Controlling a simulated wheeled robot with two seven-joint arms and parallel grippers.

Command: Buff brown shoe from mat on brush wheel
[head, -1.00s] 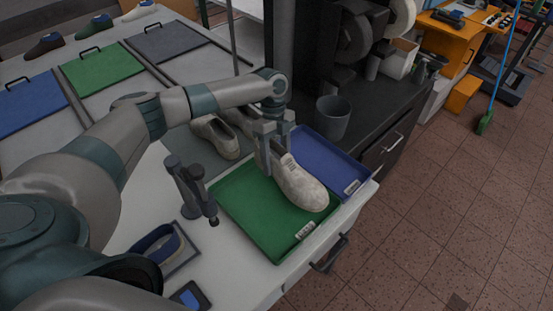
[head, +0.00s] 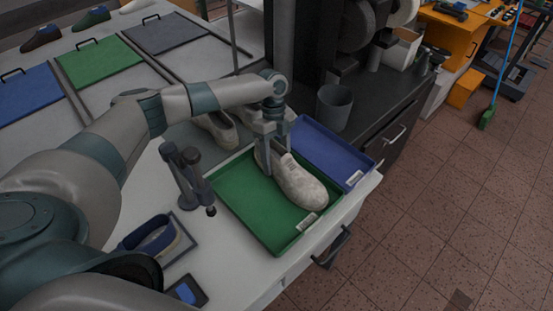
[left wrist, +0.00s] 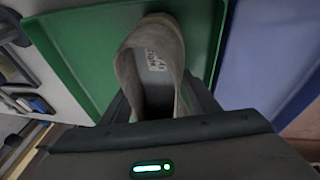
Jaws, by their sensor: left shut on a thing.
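My left gripper (head: 272,158) is shut on the back part of a pale greyish-beige shoe (head: 300,184). The shoe is over the green tray (head: 240,203), toe toward the tray's front right corner; it looks at or near the tray floor, though contact is hard to tell. In the left wrist view the shoe (left wrist: 152,65) sits between the fingers, opening toward the camera. Another pale shoe (head: 222,132) on the grey mat (head: 190,136) is partly behind my arm. A brown shoe (head: 40,39) stands far left. Dark wheels (head: 357,24) show at the back machine. My right gripper is out of view.
A blue tray (head: 325,150) adjoins the green one on the right. A dark upright stand (head: 187,178) is close on the left. A grey bin (head: 334,106) stands behind the blue tray.

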